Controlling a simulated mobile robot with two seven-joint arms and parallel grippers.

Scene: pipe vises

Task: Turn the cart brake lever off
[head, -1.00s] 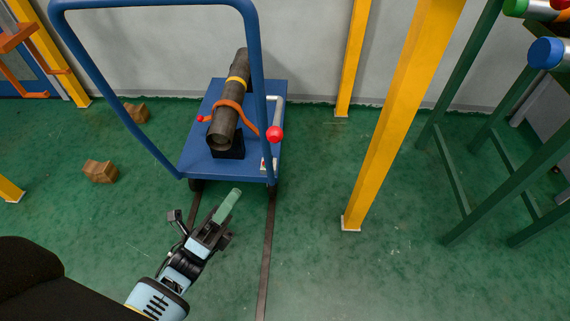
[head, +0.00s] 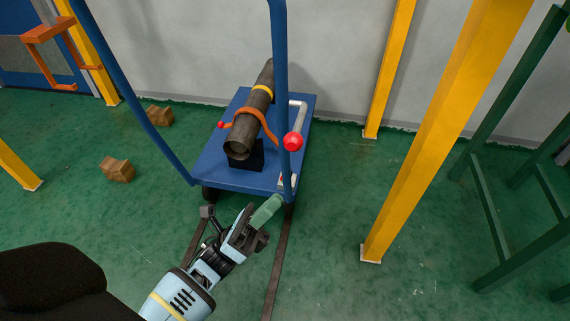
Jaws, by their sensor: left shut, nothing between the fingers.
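The blue cart (head: 222,174) stands ahead of me with its tall blue handle frame nearest. The brake lever (head: 297,118) is a grey bent bar with a red ball knob (head: 293,142) on the cart's right side, partly behind the right handle post. A red and white label (head: 283,180) shows low by that post, partly covered. My left gripper (head: 267,212) is shut and empty, its greenish fingers pointing up and right, in front of the cart's near right corner and below the knob in the picture. Whether it touches the cart is unclear. My right gripper is out of view.
A dark pipe (head: 243,130) is strapped on the cart with an orange strap. A yellow post (head: 425,150) stands to the right, a green frame (head: 493,220) beyond it. Brown blocks (head: 117,169) lie on the floor at left. Two dark rails run under the cart.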

